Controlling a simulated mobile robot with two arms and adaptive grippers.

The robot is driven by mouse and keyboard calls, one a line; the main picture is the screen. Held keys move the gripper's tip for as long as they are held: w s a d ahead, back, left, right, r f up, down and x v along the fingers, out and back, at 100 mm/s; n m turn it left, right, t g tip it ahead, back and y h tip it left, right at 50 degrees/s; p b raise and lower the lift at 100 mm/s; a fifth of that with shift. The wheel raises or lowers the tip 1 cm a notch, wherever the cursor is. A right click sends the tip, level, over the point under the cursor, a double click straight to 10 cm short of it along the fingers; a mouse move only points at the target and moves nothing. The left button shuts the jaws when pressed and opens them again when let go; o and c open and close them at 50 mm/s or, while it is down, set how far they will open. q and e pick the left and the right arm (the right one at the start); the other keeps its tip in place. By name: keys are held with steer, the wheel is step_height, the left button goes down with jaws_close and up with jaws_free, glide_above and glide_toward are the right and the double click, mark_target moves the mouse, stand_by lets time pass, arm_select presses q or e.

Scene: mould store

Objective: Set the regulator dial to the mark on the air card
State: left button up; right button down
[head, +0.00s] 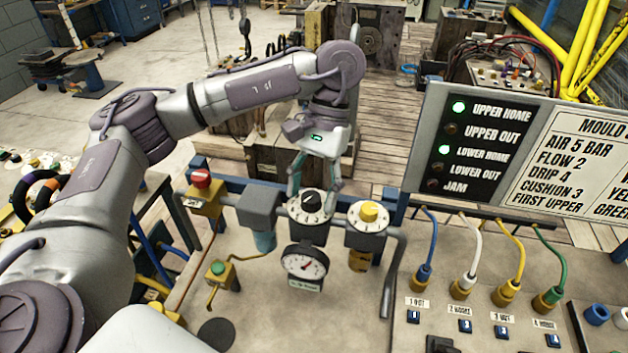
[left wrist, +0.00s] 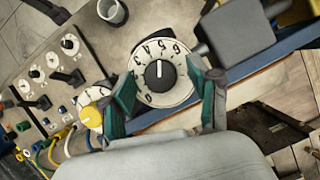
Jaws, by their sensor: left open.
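The regulator dial (head: 308,212) is a white numbered disc with a black knob on the pipe assembly. In the left wrist view the dial (left wrist: 181,94) shows its knob's white line pointing up towards the digits; the exact reading is unclear. My left gripper (head: 313,186) is open above the dial. In the left wrist view its teal fingers (left wrist: 172,88) stand on either side of the dial's lower part, with nothing held; contact is unclear. The card (head: 561,160) reads "AIR 5 BAR", "FLOW 2", "DRIP 4", "CUSHION 3". My right gripper is out of view.
A round gauge (head: 304,264) with a red needle hangs below the dial. A yellow-knobbed dial (head: 368,214) stands close on the right. A red button (head: 201,179) is at left. A lamp panel (head: 473,140) and coloured hoses (head: 473,250) stand to the right.

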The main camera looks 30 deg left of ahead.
arm_select(q)
steer(key=v, duration=1.2)
